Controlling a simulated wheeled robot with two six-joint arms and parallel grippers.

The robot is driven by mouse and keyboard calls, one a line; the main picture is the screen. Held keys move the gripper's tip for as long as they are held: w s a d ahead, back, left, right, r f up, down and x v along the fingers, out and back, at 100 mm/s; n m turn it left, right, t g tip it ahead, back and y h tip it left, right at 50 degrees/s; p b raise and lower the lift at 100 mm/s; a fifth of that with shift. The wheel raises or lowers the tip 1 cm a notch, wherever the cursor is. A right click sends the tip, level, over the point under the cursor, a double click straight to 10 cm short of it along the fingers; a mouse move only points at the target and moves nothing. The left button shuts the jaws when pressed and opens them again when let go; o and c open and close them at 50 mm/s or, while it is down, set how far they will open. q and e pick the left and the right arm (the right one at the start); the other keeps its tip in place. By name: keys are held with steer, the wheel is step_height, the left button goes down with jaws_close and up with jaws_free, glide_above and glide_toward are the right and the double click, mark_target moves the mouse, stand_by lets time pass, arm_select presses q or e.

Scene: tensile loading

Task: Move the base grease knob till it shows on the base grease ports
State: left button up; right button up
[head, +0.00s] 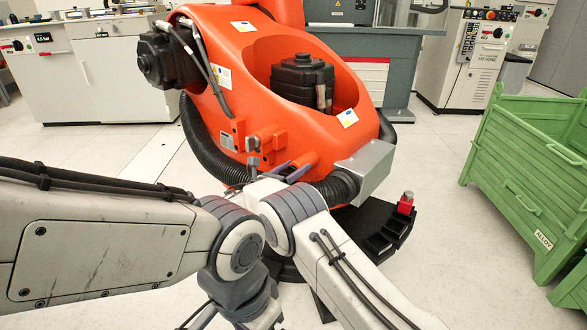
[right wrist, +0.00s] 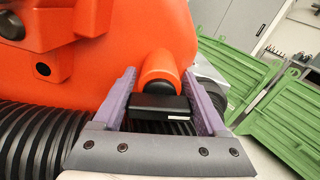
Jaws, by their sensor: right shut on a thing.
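In the right wrist view a black block-shaped knob (right wrist: 160,107) sits at the end of a short orange stub (right wrist: 161,66) with a black collar, on the orange machine base. I take it for the base grease knob. My right gripper (right wrist: 160,104) has its purple fingers on both sides of the knob and is shut on it. Small orange blocks (head: 262,140) sit nearby; I cannot tell which are the grease ports. My left gripper is not in view.
A ribbed black hose (head: 200,140) runs close by the gripper, and a grey metal box (head: 366,168) is to its right. A black tray (head: 385,232) with a red item (head: 406,203) lies lower right. A green crate (head: 520,160) stands at right.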

steer(key=shift+m, duration=0.3)
steer(key=m, duration=0.2)
steer(key=shift+s+d+m, duration=0.1)
steer(key=shift+m, duration=0.2)
steer(key=shift+s+m+b, duration=0.1)
steer(key=shift+m+b, duration=0.6)
steer(key=shift+m, duration=0.9)
steer(key=shift+f, duration=0.1)
steer(key=o, duration=1.3)
